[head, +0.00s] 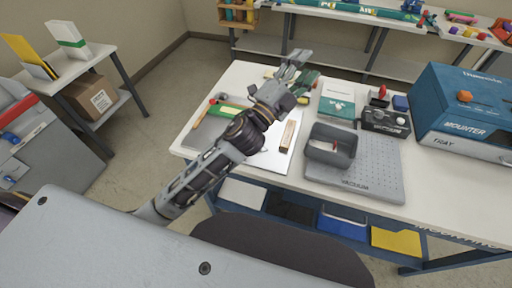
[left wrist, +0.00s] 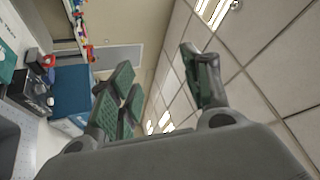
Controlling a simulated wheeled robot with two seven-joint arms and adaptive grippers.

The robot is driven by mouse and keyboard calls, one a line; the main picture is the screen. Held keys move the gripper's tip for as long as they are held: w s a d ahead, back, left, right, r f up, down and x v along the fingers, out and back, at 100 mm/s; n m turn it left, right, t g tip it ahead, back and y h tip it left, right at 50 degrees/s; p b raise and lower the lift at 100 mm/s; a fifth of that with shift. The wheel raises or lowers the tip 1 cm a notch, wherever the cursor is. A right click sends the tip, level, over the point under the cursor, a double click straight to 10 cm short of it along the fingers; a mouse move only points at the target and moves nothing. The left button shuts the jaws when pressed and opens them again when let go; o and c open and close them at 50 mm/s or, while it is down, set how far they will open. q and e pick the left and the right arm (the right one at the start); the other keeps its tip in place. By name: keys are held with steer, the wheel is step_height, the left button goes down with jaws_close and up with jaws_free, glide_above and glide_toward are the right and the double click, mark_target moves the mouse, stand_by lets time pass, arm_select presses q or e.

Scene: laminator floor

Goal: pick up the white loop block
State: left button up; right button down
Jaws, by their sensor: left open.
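My left gripper (head: 302,68) is open and empty, raised above the far left part of the white workbench (head: 243,78). In the left wrist view its spread green-padded fingers (left wrist: 158,82) point toward the ceiling and far wall, with nothing between them. I cannot make out a white loop block with certainty in either view. A small wood-coloured block with a pale face (head: 287,136) lies on a white sheet (head: 268,158), nearer to me than the gripper. My forearm crosses the bench's left part and hides some of what lies there. My right gripper is not in view.
A grey open bin (head: 330,150) stands on a grey perforated mat (head: 378,178). Behind it are a teal-and-white box (head: 337,105) and a black device (head: 385,122). A large blue box (head: 465,105) fills the right end. A green-handled tool (head: 228,110) lies left of my arm.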

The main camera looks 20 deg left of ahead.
arm_select(q)
steer(key=s+d+r+m+g+h, duration=0.1)
steer(key=s+d+m+g+h, duration=0.3)
steer(key=d+m+g+h, duration=0.45)
steer(key=s+d+r+m+g+h, duration=0.25)
steer(key=s+d+m+g, duration=0.2)
steer(key=m, duration=0.65)
steer(key=s+d+f+m+g+y, duration=0.1)
steer(key=s+f+m+g+y, duration=0.1)
steer(key=f+m+g+y, duration=0.25)
steer(key=s+d+f+m+g+y, duration=0.1)
steer(key=s+f+m+g, duration=0.1)
steer(key=f+m+g, duration=0.35)
steer(key=w+a+f+m+t+y, duration=0.2)
steer(key=w+a+f+m+y, duration=0.2)
steer(key=a+f+y, duration=0.55)
steer(key=w+a+f+y, duration=0.1)
steer(key=w+a+y, duration=0.2)
steer(key=a, duration=0.5)
steer(key=w+a+f+t+y, duration=0.1)
steer(key=w+a+y, duration=0.2)
steer(key=a, duration=0.6)
steer(key=shift+w+a+f, duration=0.2)
steer(key=shift+f, duration=0.1)
